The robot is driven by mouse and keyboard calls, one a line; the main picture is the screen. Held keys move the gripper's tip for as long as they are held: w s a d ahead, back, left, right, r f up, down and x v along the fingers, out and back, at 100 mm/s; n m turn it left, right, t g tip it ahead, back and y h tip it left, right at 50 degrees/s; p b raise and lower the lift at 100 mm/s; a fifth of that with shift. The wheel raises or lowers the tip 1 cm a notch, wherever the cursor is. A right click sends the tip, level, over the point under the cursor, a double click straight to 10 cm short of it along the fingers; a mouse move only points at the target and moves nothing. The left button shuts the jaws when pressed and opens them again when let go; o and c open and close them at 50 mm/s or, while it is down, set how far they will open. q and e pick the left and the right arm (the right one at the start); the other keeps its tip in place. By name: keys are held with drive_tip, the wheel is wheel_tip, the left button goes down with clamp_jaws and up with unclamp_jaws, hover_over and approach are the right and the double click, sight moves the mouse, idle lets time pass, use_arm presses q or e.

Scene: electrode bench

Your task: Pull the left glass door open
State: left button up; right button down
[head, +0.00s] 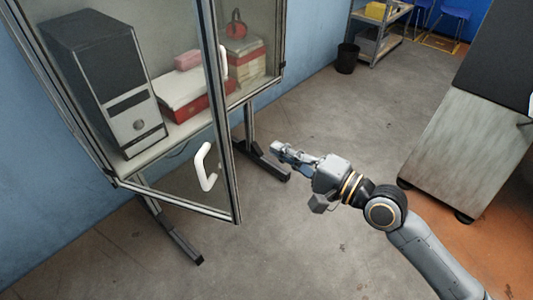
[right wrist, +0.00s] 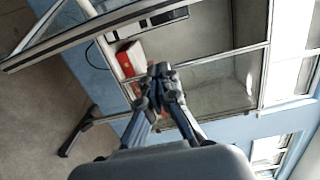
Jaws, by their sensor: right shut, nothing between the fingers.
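The left glass door (head: 185,190) is metal-framed and stands swung out from the cabinet at an angle, its free edge toward the room. Its white handle (head: 205,166) is near that free edge. In the right wrist view, the door frame (right wrist: 90,32) slants across the upper left, away from the cabinet front. My right gripper (head: 278,148) is shut and empty, in the air to the right of the door's free edge, apart from the handle. Its fingertips (right wrist: 160,72) meet in the right wrist view. My left gripper is not in view.
The right glass door (head: 250,40) looks closed, with its own white handle (head: 223,62). A computer tower (head: 125,95) and red-and-white boxes (head: 190,95) stand inside. Cabinet feet (head: 265,162) stick out on the floor. A grey cabinet (head: 465,145) stands right; floor between is clear.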

drive_tip(key=p+x, duration=0.2)
drive_tip(key=x, duration=0.7)
drive_tip(key=s+p, duration=0.1)
drive_tip(key=s, duration=0.1)
drive_tip(key=s+a+p, duration=0.1)
drive_tip(key=s, duration=0.1)
drive_tip(key=shift+a, duration=0.2)
drive_tip(key=shift+w, duration=0.15)
